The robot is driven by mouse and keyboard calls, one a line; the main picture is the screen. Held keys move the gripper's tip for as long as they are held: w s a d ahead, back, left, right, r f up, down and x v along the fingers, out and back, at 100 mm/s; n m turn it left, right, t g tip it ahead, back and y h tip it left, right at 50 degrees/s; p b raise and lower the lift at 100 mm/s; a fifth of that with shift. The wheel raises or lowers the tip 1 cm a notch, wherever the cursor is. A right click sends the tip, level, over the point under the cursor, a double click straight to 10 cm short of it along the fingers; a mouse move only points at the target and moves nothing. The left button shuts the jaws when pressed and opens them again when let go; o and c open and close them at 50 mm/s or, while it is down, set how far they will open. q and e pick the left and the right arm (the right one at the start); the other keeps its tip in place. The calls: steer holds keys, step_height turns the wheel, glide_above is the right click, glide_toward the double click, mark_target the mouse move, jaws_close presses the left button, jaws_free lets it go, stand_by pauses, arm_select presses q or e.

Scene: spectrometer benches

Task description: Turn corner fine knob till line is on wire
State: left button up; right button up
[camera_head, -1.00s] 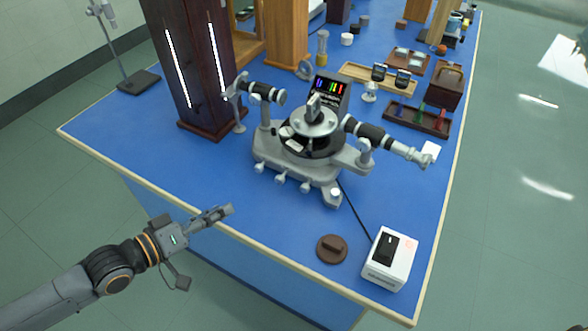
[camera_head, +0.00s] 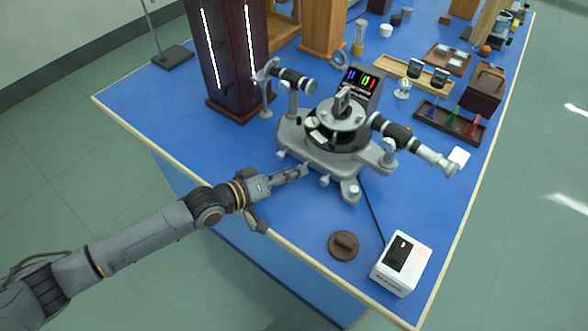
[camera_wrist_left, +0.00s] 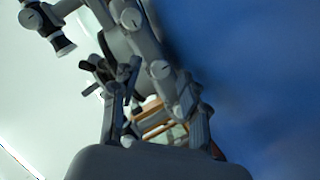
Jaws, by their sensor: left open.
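The grey spectrometer (camera_head: 318,160) stands on the blue bench, with small silver fine knobs along its front edge, one of them at the front corner (camera_head: 352,192). My left gripper (camera_head: 302,170) reaches in from the left to this front edge and covers part of the knob row. In the left wrist view, my gripper (camera_wrist_left: 157,92) is open. A silver knob (camera_wrist_left: 160,69) shows just beyond its fingertips, with no visible grip on it. A dark screen (camera_head: 361,83) behind the spectrometer shows coloured lines; the wire is too small to make out.
A white box (camera_head: 401,263) with a black panel and a brown round piece (camera_head: 343,245) stand at the front right. A dark wooden cabinet (camera_head: 235,90) with lit slits rises behind left. A cable runs from the spectrometer to the white box. Racks and trays fill the back right.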

arm_select(q)
steer(key=shift+w+d+f, duration=0.15)
steer(key=shift+w+d, duration=0.2)
steer(key=shift+d, duration=0.15)
jaws_close()
steer(key=shift+p, duration=0.5)
steer(key=m+p, duration=0.1)
steer(key=p, duration=0.1)
steer(key=m+y+p, duration=0.1)
steer(key=p, duration=0.1)
steer(key=shift+s+d+r+p, duration=0.1)
steer(key=shift+r+p, duration=0.2)
steer(key=shift+m+t+y+p, duration=0.4)
steer(key=shift+m+y+p, duration=0.1)
steer(key=shift+m+p, duration=0.3)
steer(key=shift+f+p, duration=0.15)
steer(key=shift+p, duration=0.25)
steer(key=shift+m, duration=0.3)
